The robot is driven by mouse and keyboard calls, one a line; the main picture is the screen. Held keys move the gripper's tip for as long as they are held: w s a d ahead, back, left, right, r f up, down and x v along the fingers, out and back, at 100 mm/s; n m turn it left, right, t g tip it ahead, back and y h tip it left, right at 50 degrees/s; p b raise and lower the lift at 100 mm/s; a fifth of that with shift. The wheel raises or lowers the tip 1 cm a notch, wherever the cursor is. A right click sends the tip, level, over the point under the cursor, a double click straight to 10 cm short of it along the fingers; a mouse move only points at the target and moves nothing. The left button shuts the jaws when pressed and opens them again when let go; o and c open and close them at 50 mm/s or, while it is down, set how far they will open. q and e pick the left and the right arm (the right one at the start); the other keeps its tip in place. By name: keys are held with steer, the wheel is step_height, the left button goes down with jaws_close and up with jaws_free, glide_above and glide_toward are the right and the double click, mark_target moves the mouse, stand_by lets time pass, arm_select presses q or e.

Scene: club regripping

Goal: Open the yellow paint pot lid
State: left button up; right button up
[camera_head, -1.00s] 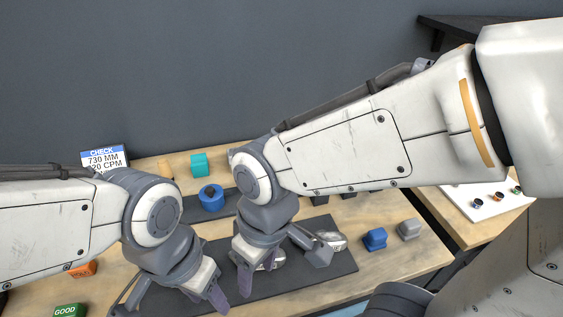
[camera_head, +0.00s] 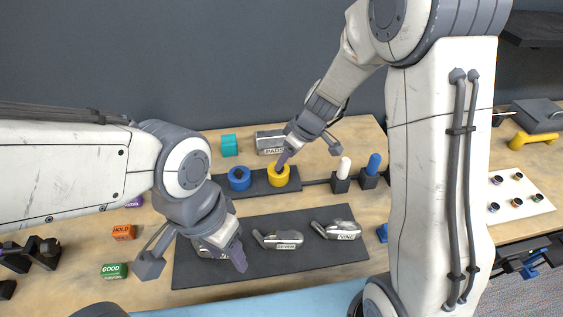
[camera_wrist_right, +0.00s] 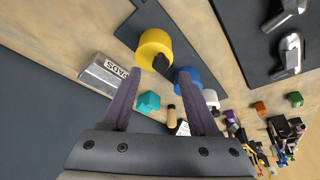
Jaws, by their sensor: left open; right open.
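The yellow paint pot (camera_head: 278,177) stands on a dark strip at the back of the bench, right of the blue pot (camera_head: 240,179). My right gripper (camera_head: 310,156) is open, with one finger just above and behind the yellow pot in the head view. In the right wrist view, the yellow pot (camera_wrist_right: 153,43) lies just past the left fingertip, with a dark part on its side facing the open jaws (camera_wrist_right: 160,76). I cannot tell whether that finger touches it. My left gripper (camera_head: 195,262) is open over the front dark mat and partly hides a club head.
Club heads marked SEVEN (camera_head: 278,240) and NINE (camera_head: 337,230) lie on the dark mat (camera_head: 300,268). A metal block (camera_head: 270,141) and a teal cube (camera_head: 229,145) stand behind the pots. White and blue pegs in black holders stand to the right.

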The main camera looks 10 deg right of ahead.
steer(key=shift+x, duration=1.95)
steer(key=shift+s, duration=0.1)
